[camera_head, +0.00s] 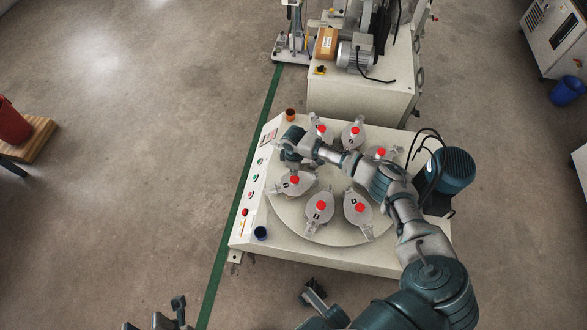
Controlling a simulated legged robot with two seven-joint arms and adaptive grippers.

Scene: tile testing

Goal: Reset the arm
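My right arm reaches from the lower right over the machine's round turntable (285,212). My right gripper (291,148) is at the turntable's upper left edge, above or beside the pots there. I cannot see its fingertips clearly, nor whether it holds anything. Several grey lidded pots with red knobs stand on the turntable, such as one at the front (319,208) and one at the left (294,183). My arm partly covers the turntable. My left gripper (160,318) shows only in part at the bottom edge, left of centre, away from the machine.
A motor (452,170) stands at the right. Another machine (360,100) is behind. The floor left of the green line is mostly clear.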

